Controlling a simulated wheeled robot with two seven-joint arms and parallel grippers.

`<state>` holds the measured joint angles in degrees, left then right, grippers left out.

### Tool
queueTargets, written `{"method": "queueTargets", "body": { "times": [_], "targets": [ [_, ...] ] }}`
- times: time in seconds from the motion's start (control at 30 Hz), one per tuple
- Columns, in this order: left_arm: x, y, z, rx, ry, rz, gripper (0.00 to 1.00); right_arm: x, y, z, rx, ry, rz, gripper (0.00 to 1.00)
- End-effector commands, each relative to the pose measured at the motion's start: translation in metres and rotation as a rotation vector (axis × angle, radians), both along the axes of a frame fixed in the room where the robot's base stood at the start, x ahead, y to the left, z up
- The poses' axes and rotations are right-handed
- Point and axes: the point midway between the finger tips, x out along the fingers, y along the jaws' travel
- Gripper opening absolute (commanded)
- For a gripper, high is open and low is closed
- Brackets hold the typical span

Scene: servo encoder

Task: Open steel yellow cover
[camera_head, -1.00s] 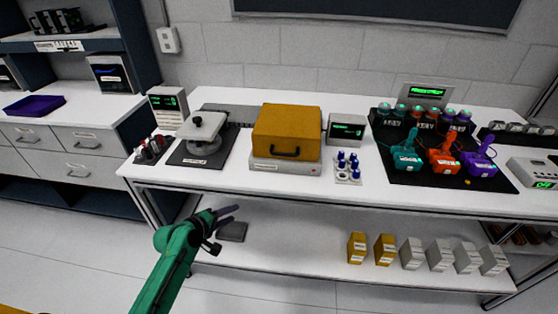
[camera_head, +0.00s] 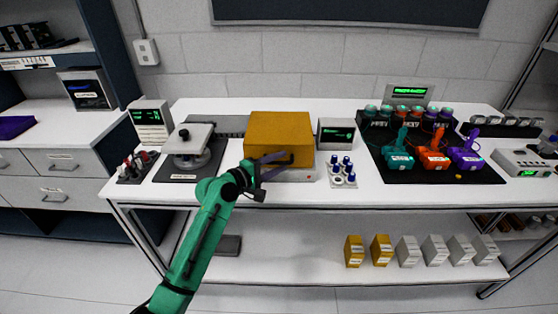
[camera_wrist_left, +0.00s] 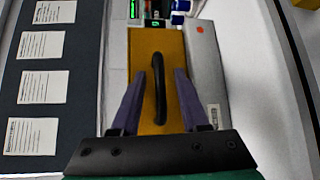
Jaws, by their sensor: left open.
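The yellow cover (camera_head: 279,131) is a box-shaped lid sitting shut on a light grey base (camera_head: 290,175) on the white table. My left gripper (camera_head: 267,165) is at its front, partly hiding the black handle. In the left wrist view, the yellow cover (camera_wrist_left: 148,48) shows its front face with the black handle (camera_wrist_left: 158,88) between my two purple fingers. The open left gripper (camera_wrist_left: 157,85) has a finger on each side of the handle, with gaps between. I cannot tell the remaining depth to the handle. My right gripper is not in view.
A clamp-like device (camera_head: 190,150) stands left of the cover, and a small display box (camera_head: 336,134) stands right. Blue-capped vials (camera_head: 342,170) are near the front right. Teal, orange and purple devices sit on a black mat (camera_head: 408,175) further right.

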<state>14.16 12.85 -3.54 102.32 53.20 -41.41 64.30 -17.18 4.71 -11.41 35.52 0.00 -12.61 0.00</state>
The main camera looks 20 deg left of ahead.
Motion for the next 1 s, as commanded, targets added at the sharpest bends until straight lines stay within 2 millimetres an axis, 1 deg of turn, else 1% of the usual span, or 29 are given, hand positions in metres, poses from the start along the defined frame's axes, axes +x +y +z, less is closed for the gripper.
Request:
{"method": "queueTargets", "body": {
  "times": [0.1,0.27,0.4,1.0],
  "targets": [
    [0.0039,-0.0022,-0.0006,0.001,0.000,0.001,0.45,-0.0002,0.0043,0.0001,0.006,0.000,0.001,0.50],
    [0.0035,-0.0021,-0.0009,0.001,0.000,0.001,0.45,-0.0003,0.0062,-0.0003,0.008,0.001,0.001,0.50],
    [0.0034,-0.0019,-0.0009,0.001,0.000,0.001,0.00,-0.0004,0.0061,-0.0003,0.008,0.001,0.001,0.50],
    [0.0030,-0.0021,-0.0013,0.000,0.001,0.000,0.00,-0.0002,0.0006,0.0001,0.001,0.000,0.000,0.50]
  ]
}}
